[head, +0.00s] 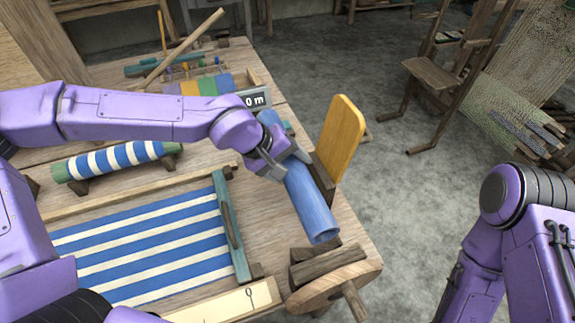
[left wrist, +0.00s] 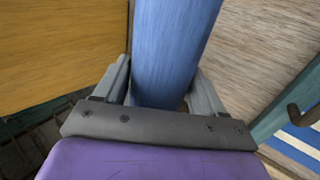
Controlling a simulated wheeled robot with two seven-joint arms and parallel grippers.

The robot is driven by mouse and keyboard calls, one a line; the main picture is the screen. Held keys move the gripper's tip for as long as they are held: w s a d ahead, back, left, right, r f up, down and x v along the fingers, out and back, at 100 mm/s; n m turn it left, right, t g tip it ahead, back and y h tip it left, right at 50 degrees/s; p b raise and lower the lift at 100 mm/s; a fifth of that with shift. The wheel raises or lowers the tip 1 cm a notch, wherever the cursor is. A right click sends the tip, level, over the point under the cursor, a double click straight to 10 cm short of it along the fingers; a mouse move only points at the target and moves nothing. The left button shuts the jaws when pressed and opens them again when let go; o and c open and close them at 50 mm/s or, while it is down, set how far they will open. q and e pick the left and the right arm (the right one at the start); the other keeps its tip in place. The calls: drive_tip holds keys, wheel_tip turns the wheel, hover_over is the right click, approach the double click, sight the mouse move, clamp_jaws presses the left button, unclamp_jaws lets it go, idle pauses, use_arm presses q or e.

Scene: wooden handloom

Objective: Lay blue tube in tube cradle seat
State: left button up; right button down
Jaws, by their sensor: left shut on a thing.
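The blue tube (head: 308,200) slants over the right end of the wooden table, its open near end facing me. My left gripper (head: 280,158) is shut around the tube toward its far half. In the left wrist view the tube (left wrist: 172,50) runs between the two fingers of my left gripper (left wrist: 160,90). A dark wooden bracket (head: 322,180) stands beside the tube, next to an upright yellow board (head: 341,140). I cannot tell for certain which wooden part is the cradle seat, or whether the tube touches it. My right arm shows at the right, but its gripper is out of view.
A round wooden disc with a dark block (head: 328,268) is at the table's near right corner. Blue-and-white striped cloth (head: 140,245) and a striped roll (head: 118,158) lie left of the tube. A wooden chair (head: 445,75) is on the floor.

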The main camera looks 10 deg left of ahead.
use_arm(q)
wheel_tip(320, 180, down, 4)
drive_tip(key=b, duration=0.5)
drive_tip(key=shift+f, duration=1.75)
drive_tip(key=o, duration=1.4)
drive_tip(key=shift+s, duration=0.15)
drive_tip(key=shift+a+r, duration=0.1)
drive_tip(key=p+v, duration=0.1)
drive_tip(key=v, duration=0.9)
drive_tip(key=shift+s+a+r+p, duration=0.1)
drive_tip(key=shift+s+r+p, duration=0.05)
drive_tip(key=shift+p, duration=0.15)
